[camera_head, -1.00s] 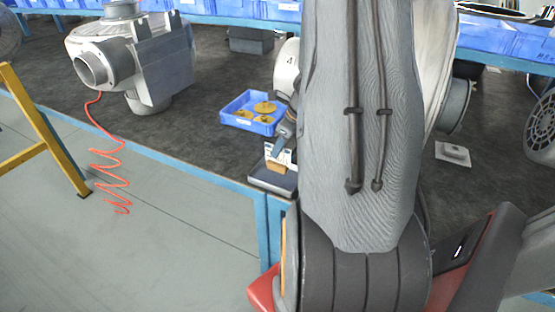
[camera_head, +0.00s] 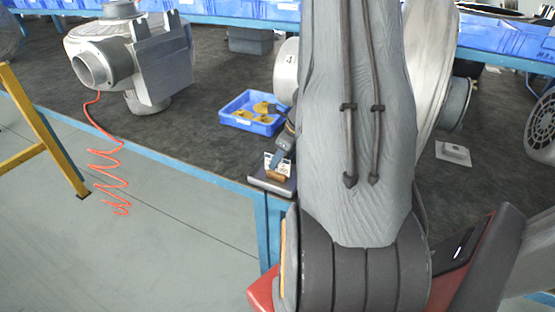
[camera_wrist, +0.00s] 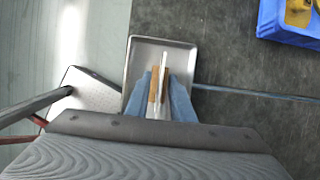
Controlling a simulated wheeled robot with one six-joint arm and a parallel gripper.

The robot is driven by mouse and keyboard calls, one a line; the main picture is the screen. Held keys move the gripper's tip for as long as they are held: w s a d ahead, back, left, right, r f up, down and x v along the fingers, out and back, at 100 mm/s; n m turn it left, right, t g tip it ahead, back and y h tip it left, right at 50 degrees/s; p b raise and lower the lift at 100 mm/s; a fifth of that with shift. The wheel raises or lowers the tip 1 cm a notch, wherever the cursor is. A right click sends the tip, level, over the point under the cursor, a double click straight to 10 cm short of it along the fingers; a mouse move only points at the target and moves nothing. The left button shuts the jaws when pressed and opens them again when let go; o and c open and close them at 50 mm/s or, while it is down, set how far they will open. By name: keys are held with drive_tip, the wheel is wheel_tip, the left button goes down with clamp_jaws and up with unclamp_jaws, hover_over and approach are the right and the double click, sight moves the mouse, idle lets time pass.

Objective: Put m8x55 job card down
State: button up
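The m8x55 job card (camera_head: 278,158) is a small white card standing in a brown wooden block (camera_head: 276,177). In the wrist view the card (camera_wrist: 164,62) shows nearly edge-on, with the brown block (camera_wrist: 153,88) at its foot. My gripper (camera_wrist: 164,88) has blue fingers on both sides of the block and is shut on the job card's block. The fingers (camera_head: 284,146) also show in the head view. The card is over a shallow metal tray (camera_wrist: 137,61) at the bench corner; the tray (camera_head: 262,179) also shows in the head view. I cannot tell whether the block touches the tray.
A blue bin (camera_head: 236,121) with yellow parts stands behind the tray. A grey blower (camera_head: 150,60) stands at the back left, with a coiled red hose (camera_head: 108,168) hanging over the edge. A yellow frame (camera_head: 40,130) stands left. My arm hides much of the bench.

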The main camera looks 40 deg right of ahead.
drive_tip(key=shift+r, duration=0.3)
drive_tip(key=v, duration=1.2)
drive_tip(key=s+a+r+n+g, duration=0.1)
drive_tip(key=s+a+n, duration=0.1)
drive_tip(key=a+n, duration=1.3)
drive_tip(key=s+a+r+n+g+h, duration=0.1)
drive_tip(key=s+a+n, duration=0.2)
drive_tip(key=a+n, duration=1.2)
drive_tip(key=shift+a+n+g+h, duration=0.15)
drive_tip(key=shift+n+g+h, duration=0.2)
drive_tip(key=shift+n, duration=0.55)
drive_tip(key=shift+w, duration=0.1)
